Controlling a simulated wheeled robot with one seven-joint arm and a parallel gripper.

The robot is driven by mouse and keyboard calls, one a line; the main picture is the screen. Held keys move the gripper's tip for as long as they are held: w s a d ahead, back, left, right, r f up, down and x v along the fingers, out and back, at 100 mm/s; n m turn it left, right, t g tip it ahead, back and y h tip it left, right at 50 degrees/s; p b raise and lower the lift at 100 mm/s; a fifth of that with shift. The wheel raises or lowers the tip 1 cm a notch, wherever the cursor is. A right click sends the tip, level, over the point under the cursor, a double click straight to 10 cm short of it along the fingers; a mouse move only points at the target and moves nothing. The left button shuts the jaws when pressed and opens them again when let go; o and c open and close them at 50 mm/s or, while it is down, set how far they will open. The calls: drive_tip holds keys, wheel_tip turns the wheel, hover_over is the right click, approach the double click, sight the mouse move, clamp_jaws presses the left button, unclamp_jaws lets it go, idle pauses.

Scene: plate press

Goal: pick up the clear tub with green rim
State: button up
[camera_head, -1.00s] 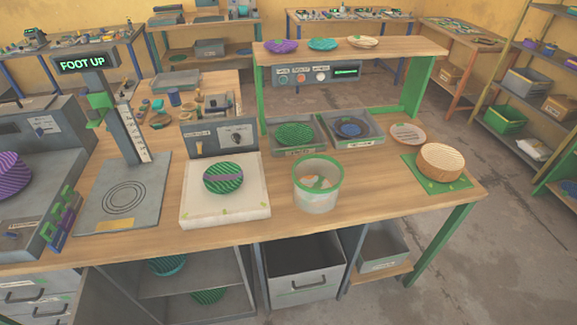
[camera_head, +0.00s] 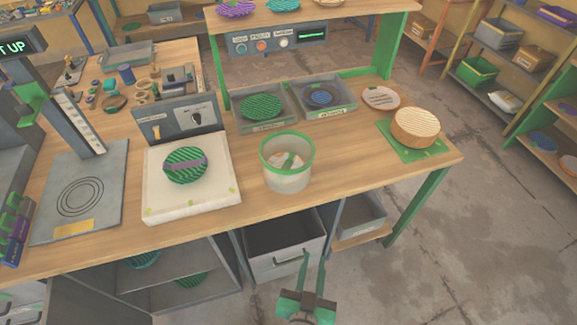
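The clear tub with green rim (camera_head: 287,179) stands upright near the front edge of the wooden table (camera_head: 330,182), right of the white pad. It is see-through, and pale and green scraps show inside it. My gripper (camera_head: 311,258) shows at the bottom of the picture, in front of the table and visually below the tub. Its two green fingers point up in the picture with a gap between them. It is open and empty, apart from the tub.
A white pad (camera_head: 210,203) with a green striped disc (camera_head: 186,166) lies left of the tub. Grey trays (camera_head: 240,126) with discs stand behind it. A tan round block (camera_head: 417,127) sits on a green mat to the right. An open grey drawer (camera_head: 288,268) is below the table.

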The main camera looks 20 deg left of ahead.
drive_tip(key=w+a+r+n+y, duration=0.1)
drive_tip(key=w+r, duration=0.3)
drive_tip(key=w, duration=0.2)
drive_tip(key=w+a+r, duration=0.2)
drive_tip(key=w+r, duration=0.1)
drive_tip(key=w, duration=0.2)
drive_tip(key=n+g+y, duration=0.2)
approach(310, 146)
drive_tip(key=shift+x, duration=2.4)
drive_tip(key=shift+r, duration=0.1)
clamp_jaws()
drive_tip(key=shift+s, duration=0.1)
